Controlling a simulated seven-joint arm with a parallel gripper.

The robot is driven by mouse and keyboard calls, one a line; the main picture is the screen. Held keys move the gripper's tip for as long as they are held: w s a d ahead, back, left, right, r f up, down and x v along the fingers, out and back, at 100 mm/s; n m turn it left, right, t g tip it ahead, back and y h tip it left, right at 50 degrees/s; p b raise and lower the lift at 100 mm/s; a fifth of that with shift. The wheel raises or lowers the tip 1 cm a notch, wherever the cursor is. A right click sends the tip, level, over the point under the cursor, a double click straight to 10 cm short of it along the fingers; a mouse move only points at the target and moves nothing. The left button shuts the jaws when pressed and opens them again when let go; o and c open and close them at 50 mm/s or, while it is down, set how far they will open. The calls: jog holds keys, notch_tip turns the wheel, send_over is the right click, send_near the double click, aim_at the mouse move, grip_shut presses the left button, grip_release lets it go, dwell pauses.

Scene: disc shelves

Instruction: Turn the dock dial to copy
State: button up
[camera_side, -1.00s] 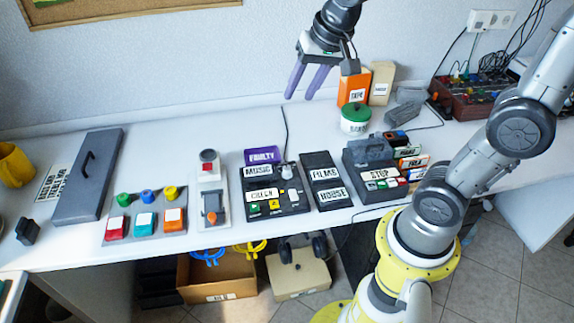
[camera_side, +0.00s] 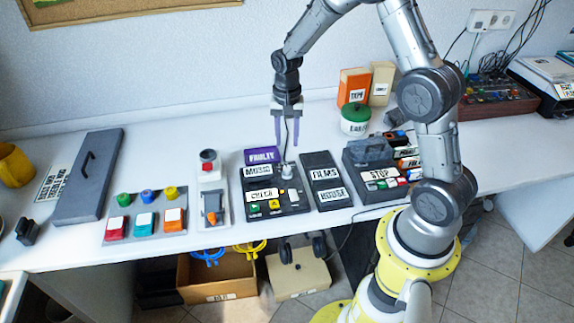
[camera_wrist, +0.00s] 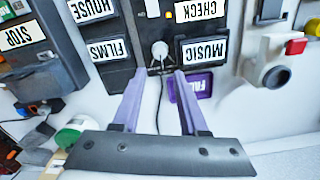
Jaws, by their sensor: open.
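The dock (camera_side: 299,202) is a black panel on the table with white labels reading MUSIC and CHECK and small coloured buttons. Its dial (camera_side: 287,171) is a pale grey knob near the back right of the panel. The dial also shows in the wrist view (camera_wrist: 160,49), just beyond my fingertips and between their lines. My gripper (camera_side: 287,144) has two purple fingers pointing down, open and empty, above and just behind the dial. In the wrist view my gripper (camera_wrist: 154,76) is apart from the dial. No copy mark is readable around the dial.
A black FILMS and HOUSE holder (camera_side: 326,183) stands right of the dock. A purple FAULTY tray (camera_side: 262,155) lies behind it. A grey lever box (camera_side: 212,195) is left, and a STOP unit (camera_side: 371,186) is farther right. A cable runs back from the dial.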

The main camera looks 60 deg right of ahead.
aim_at(287, 168)
notch_tip(287, 168, down, 10)
jog(key=shift+f, duration=0.25)
jog(key=shift+c, duration=0.3)
grip_shut()
